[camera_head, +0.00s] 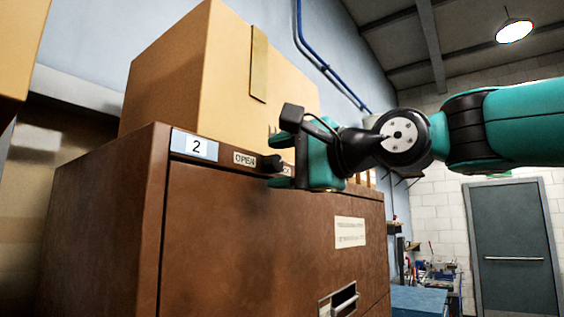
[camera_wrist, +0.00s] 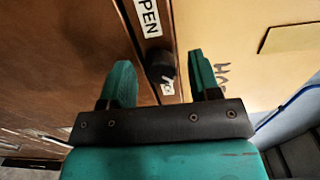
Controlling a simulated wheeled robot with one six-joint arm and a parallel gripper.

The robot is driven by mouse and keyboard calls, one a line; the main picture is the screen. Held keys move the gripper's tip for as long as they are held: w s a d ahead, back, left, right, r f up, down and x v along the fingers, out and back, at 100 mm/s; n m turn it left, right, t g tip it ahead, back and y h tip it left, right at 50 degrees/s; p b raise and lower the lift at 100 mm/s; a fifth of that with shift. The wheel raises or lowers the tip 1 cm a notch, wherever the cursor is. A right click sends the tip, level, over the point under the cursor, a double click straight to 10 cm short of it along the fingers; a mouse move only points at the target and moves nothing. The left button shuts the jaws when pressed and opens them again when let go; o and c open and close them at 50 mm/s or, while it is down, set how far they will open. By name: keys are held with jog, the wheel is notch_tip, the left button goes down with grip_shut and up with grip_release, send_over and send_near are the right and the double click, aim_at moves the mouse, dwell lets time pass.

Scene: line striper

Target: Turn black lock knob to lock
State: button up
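The black lock knob (camera_head: 268,163) sits on the top front rail of a brown metal cabinet (camera_head: 230,230). It is just right of the "OPEN" label (camera_head: 244,159); another label right of it is mostly hidden behind my gripper. In the wrist view the knob (camera_wrist: 160,65) lies ahead of and between the two teal fingertips. My gripper (camera_wrist: 162,78) is open, with a visible gap on each side of the knob. In the head view my gripper (camera_head: 279,161) is close to the knob; I cannot tell whether it touches.
A large cardboard box (camera_head: 200,75) stands on top of the cabinet, close behind my gripper. A drawer handle (camera_head: 344,300) and a paper label (camera_head: 350,232) are lower on the front. A grey door (camera_head: 515,245) is far right. The space before the cabinet front looks clear.

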dwell(0.3)
jog(key=b+v, duration=0.5)
jog(key=v, duration=1.2)
jog(key=shift+b, duration=0.3)
jog(key=shift+s+d+f, duration=0.1)
jog(key=shift+d+f, duration=0.05)
notch_tip(320, 180, down, 22)
jog(key=w+a+n+g+h+b, duration=0.1)
jog(key=w+a+n+g+h, duration=0.2)
jog(key=n+g+h, duration=0.15)
jog(key=s+d+f+n+g+h, duration=0.1)
jog(key=s+f+n, duration=0.4)
jog(key=f, duration=0.7)
jog(key=s+d+f+n+g+h+b, duration=0.1)
jog(key=s+f+n+g+h, duration=0.3)
jog(key=s+f, duration=0.5)
notch_tip(320, 180, down, 3)
jog(key=shift+s+d+f+n+g, duration=0.15)
jog(key=shift+s+d+n+g, duration=0.1)
jog(key=shift+n+g, duration=0.45)
jog(key=shift+h, duration=0.25)
